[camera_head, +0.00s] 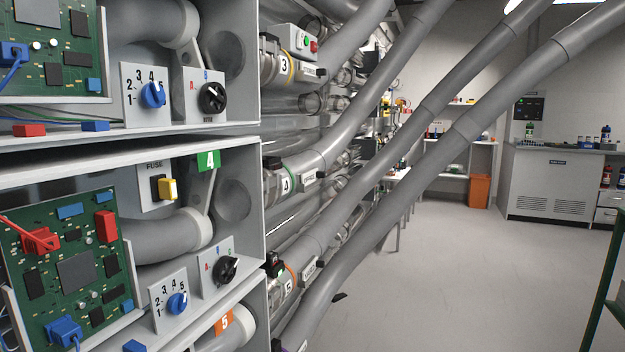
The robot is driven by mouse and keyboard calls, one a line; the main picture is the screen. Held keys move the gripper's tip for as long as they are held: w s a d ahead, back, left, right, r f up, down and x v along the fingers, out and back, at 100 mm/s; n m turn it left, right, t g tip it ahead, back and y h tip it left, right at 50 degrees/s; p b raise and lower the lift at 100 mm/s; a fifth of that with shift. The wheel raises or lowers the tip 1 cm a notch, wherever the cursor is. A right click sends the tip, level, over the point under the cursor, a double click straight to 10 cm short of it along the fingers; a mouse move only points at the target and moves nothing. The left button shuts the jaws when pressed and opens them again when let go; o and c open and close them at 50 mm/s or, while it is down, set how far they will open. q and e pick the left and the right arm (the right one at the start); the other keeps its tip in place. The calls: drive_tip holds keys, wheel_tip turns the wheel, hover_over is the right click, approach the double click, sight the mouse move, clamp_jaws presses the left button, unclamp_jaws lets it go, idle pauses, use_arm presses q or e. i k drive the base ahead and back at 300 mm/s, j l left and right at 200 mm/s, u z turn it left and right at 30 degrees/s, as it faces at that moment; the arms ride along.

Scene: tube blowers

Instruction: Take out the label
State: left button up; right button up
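A green label (208,161) with a white 4 hangs at the top edge of the middle compartment, in front of a grey pipe arm. An orange label (224,322) with a white 5 shows in the lower compartment, partly cut by the shelf edge. Round number tags also sit on the tube ends at the right side of the rack: a 3 (284,66), a 4 (285,184) and a 5 (289,286). I cannot tell which label the task means. Neither of my grippers is in view.
The rack's compartments hold green circuit boards (75,262), blue knobs (178,303), black knobs (225,269) and a fuse panel (157,186). Thick grey tubes (372,180) slant up from the rack to the right. A grey cabinet (553,185) and orange bin (479,191) stand behind.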

sight(307, 178)
drive_tip(key=i+l+u, duration=0.2)
drive_tip(key=u, duration=0.2)
drive_tip(key=i+l+u, duration=0.1)
drive_tip(key=l+u, duration=0.25)
